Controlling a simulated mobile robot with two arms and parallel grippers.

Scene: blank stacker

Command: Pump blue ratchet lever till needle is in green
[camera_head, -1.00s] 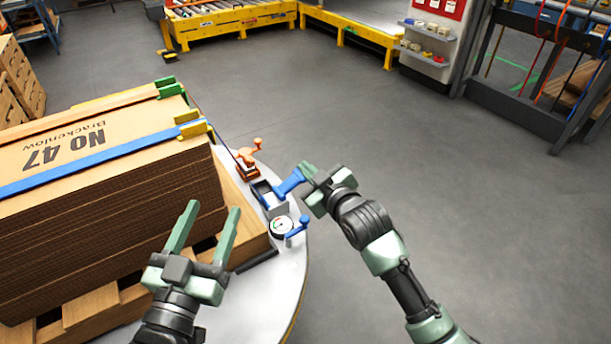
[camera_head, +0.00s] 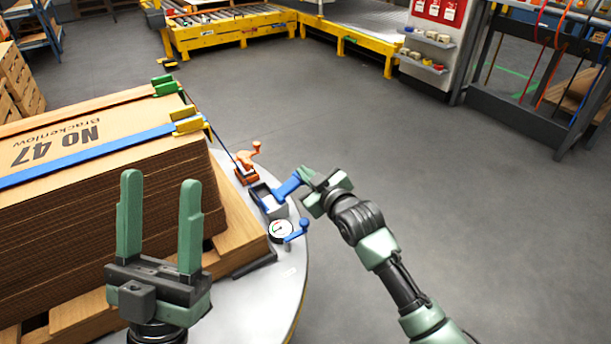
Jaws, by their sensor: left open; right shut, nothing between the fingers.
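The blue ratchet lever (camera_head: 287,188) rises to the upper right from its grey ratchet body (camera_head: 267,203) on the table's right side. My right gripper (camera_head: 303,174) is shut with its fingertips at the outer end of the lever; whether they touch it I cannot tell. The round white gauge (camera_head: 281,231) sits just below the ratchet; its face shows some green and red, but the needle is too small to read. My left gripper (camera_head: 158,215) is open and empty, in front of the cardboard stack.
A cardboard stack (camera_head: 100,146) on a wooden pallet fills the left, crossed by a blue strap (camera_head: 88,157) and a green strap. An orange device (camera_head: 247,162) stands behind the ratchet. A small blue handle (camera_head: 298,231) is beside the gauge. Floor to the right is clear.

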